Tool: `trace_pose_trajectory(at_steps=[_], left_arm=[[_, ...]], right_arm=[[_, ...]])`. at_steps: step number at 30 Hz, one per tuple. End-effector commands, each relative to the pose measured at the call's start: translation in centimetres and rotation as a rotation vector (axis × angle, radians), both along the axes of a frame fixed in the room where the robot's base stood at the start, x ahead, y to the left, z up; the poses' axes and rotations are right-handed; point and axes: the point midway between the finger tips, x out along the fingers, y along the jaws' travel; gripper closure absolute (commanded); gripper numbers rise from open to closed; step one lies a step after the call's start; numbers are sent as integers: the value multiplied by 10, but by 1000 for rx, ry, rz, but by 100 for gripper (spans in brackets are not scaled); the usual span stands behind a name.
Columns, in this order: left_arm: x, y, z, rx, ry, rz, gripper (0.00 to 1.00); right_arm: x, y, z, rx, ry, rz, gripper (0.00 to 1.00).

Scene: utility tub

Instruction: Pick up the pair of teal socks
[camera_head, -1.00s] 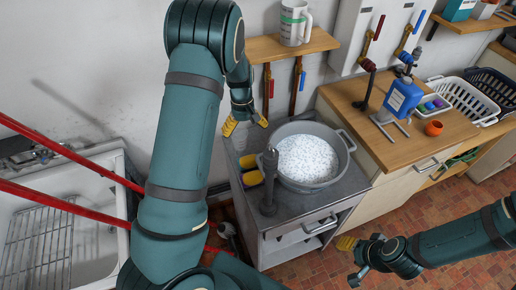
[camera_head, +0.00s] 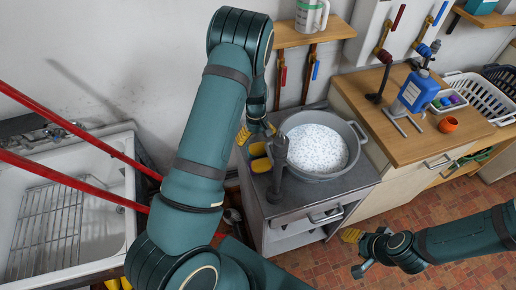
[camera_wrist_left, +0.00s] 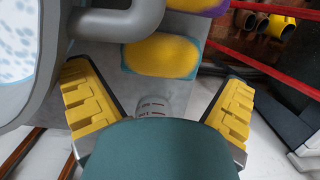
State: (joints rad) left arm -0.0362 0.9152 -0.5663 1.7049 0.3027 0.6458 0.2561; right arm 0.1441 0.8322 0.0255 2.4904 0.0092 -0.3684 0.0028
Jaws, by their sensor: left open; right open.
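A rounded, yellow-topped bundle with a teal edge (camera_wrist_left: 160,56) lies on the grey cabinet top in the left wrist view. It is the thing that best matches the teal socks; I cannot tell for sure. In the head view it is the farther of two yellow bundles (camera_head: 258,149), left of the grey basin. A similar bundle with a purple edge (camera_wrist_left: 192,4) lies beside it. My left gripper (camera_head: 256,130) is open; in the left wrist view its yellow fingers (camera_wrist_left: 158,108) stand apart with the teal-edged bundle ahead between them. My right gripper (camera_head: 357,254) is open and empty over the floor.
The grey basin (camera_head: 354,160) with white speckled contents stands right beside the bundles; its handle (camera_wrist_left: 125,22) is close to my left gripper. A dark upright post (camera_head: 277,180) stands at the cabinet front. Red poles (camera_head: 75,155) cross the sink at left.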

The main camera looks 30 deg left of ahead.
Motion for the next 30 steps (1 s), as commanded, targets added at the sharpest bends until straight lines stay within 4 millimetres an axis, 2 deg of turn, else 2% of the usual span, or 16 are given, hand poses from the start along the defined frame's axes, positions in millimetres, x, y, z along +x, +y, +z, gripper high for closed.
trace_pose_trajectory(at_steps=[3,6,13,14,15,18,30], left_arm=[[-3,-1,-20,1,4,0,0],[-4,-3,-30,1,2,1,0],[-3,-3,-32,0,0,0,0],[-3,-3,-32,0,0,0,7],[-4,-3,-32,0,0,0,21],[-4,-3,-32,1,1,0,51],[-4,-1,-27,1,-1,0,52]], right_arm=[[0,0,-2,0,0,0,53],[0,0,-2,0,0,0,53],[0,0,-2,0,0,0,53],[0,0,-2,0,0,0,53],[0,0,-2,0,0,0,53],[0,0,-2,0,0,0,53],[0,0,1,0,0,0,53]])
